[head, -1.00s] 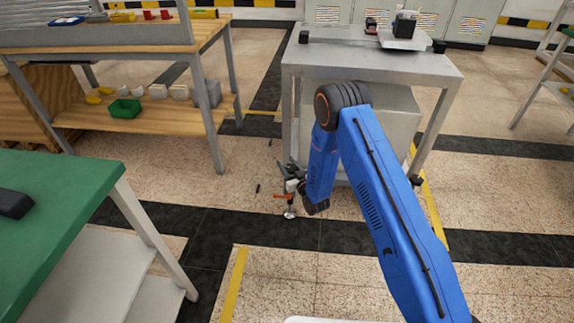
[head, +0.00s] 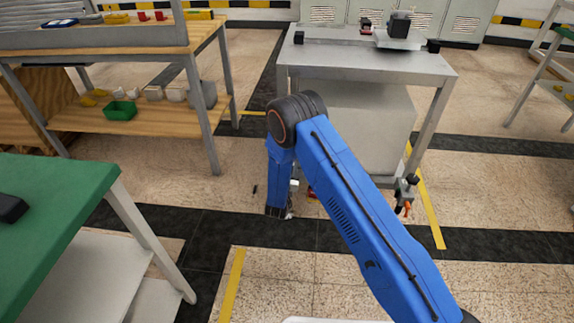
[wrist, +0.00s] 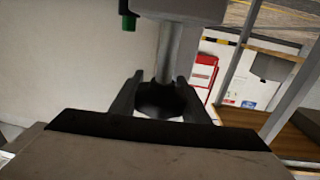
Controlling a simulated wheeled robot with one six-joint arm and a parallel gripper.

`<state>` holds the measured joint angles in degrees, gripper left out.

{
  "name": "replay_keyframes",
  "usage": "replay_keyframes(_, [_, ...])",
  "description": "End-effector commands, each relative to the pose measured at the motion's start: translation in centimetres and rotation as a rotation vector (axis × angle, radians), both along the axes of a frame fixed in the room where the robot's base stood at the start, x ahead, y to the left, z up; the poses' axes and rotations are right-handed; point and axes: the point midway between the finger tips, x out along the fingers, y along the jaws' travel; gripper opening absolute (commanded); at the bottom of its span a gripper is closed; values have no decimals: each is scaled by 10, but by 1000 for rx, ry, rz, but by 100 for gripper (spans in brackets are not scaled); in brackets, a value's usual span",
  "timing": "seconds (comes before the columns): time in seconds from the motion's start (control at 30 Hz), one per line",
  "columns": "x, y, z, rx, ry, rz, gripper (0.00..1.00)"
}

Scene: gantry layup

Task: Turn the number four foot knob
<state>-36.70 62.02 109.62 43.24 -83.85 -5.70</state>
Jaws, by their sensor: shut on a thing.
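In the wrist view, the two dark fingers of my gripper (wrist: 159,80) stand on either side of a round black knob (wrist: 160,103) and are shut on it. A grey stem (wrist: 166,52) rises from the knob to a grey block (wrist: 185,8). In the head view my arm reaches down near the left front leg of the grey metal table (head: 350,62). My gripper and the knob it holds are mostly hidden there behind my arm. A foot with an orange part (head: 406,208) shows at the right front leg. No number is readable.
A green-topped table (head: 60,195) stands at the left front. A wooden workbench (head: 125,120) with bins stands behind it. The grey table has a pale cabinet (head: 370,125) beneath it. The floor between the left benches and the grey table is open.

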Motion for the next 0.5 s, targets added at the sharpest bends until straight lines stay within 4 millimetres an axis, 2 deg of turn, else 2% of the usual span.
replay_keyframes(0.2, [-1,-3,0,0,-1,-114,20])
replay_keyframes(0.5, [-1,-7,0,-1,-1,-182,20])
